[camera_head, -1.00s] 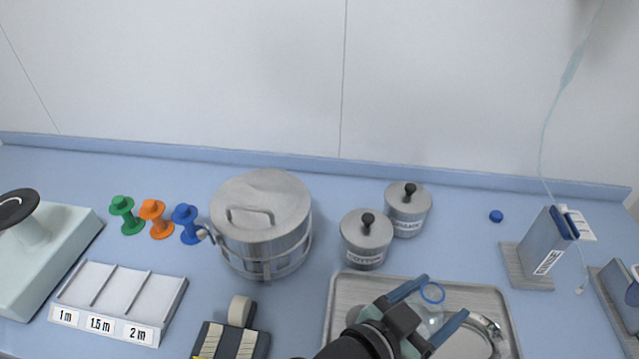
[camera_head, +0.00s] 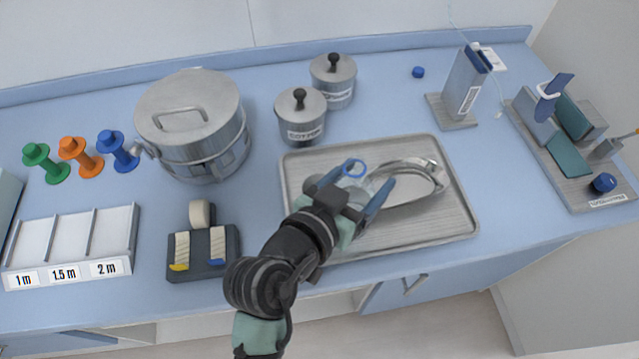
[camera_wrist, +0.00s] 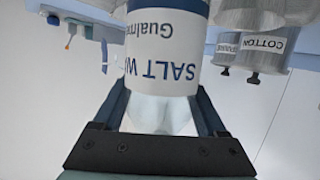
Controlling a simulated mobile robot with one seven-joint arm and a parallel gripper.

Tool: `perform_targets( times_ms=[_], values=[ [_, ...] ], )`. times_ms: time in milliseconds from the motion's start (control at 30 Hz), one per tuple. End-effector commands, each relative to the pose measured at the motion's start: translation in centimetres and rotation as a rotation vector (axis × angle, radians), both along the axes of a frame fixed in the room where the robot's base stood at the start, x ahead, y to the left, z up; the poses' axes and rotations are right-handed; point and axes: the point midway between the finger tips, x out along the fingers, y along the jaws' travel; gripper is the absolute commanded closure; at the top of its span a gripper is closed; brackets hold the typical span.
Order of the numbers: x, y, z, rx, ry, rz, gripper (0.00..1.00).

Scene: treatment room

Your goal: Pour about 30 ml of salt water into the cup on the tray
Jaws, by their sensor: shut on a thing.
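My gripper (camera_head: 368,186) is over the metal tray (camera_head: 440,226), its blue fingers closed on a clear bottle. In the wrist view the salt water bottle (camera_wrist: 165,55) is between the fingers, its white label upside down in the picture. In the head view the bottle is mostly hidden, with a blue ring (camera_head: 354,168) beside one finger. A rounded grey thing (camera_head: 314,184) on the tray's left is partly hidden by my gripper; I cannot tell if it is the cup. I see no liquid flowing.
A shiny curved metal dish (camera_head: 425,172) lies on the tray, right of my gripper. Two lidded jars (camera_head: 301,118) (camera_head: 333,82) stand behind the tray. A large steel drum (camera_head: 195,125) is at the left. A dark block (camera_head: 203,265) stands left of my arm.

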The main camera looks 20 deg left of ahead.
Motion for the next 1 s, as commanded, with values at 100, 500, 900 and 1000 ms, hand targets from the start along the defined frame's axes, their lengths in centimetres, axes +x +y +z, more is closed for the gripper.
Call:
perform_targets(
  times_ms=[100, 500, 900, 1000],
  values=[
    [0.1, 0.1, -1.0, -0.056, 0.026, 0.000, 0.96],
    [0.4, 0.7, -1.4, -0.285, 0.137, 0.000, 0.96],
    [0.8, 1.5, -2.1, -0.495, 0.238, 0.000, 0.96],
    [0.7, 1.4, -2.4, -0.586, 0.283, 0.001, 0.96]
  ],
)
